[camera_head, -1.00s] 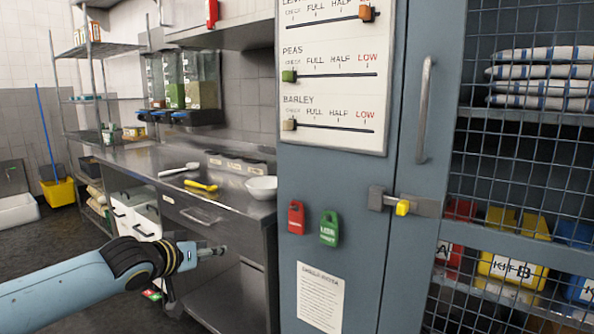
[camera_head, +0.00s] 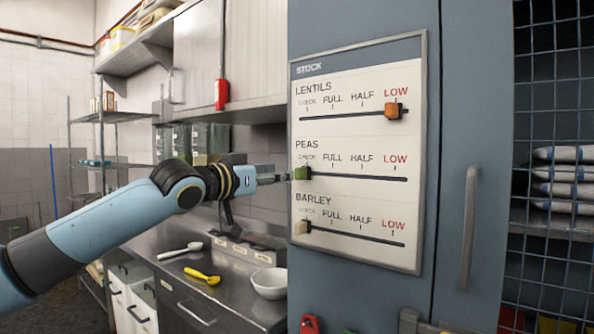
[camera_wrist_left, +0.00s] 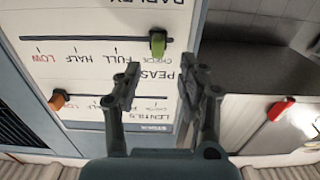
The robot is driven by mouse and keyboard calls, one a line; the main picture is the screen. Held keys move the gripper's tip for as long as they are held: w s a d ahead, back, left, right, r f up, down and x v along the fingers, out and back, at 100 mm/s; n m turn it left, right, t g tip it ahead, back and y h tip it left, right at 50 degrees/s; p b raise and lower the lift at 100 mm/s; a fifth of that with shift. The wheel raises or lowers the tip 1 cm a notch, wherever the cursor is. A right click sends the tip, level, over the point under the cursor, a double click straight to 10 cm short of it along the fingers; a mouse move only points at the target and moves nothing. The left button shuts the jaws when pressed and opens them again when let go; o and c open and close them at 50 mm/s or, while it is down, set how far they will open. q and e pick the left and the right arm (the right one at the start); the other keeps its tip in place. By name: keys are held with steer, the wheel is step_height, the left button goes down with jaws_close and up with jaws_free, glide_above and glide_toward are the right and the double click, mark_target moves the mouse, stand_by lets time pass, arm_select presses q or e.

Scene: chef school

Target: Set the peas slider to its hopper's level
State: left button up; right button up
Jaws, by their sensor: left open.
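The stock board (camera_head: 360,60) has three sliders. The green peas slider (camera_head: 302,173) is at the left end of its track, under CHECK. The wrist view shows the board upside down, with the green peas slider (camera_wrist_left: 157,43) just beyond and between the fingertips. My left gripper (camera_head: 285,176) is open and empty (camera_wrist_left: 158,74), close to the slider's left side; no contact shows. The clear hoppers (camera_head: 183,140) on the back wall are partly hidden by my left arm, so the peas level cannot be read now. My right gripper is out of view.
The orange lentils slider (camera_head: 397,111) is at LOW and the cream barley slider (camera_head: 301,227) at CHECK. A cabinet handle (camera_head: 468,228) stands right of the board. Below are a steel counter (camera_head: 225,290), a white bowl (camera_head: 270,283) and two spoons.

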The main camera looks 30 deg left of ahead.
mark_target(296, 173)
arm_select(q)
steer(key=w, duration=0.4)
steer(key=w+d+p, duration=0.1)
steer(key=w, duration=0.2)
steer(key=shift+a, duration=0.1)
jaws_close()
stand_by(0.3)
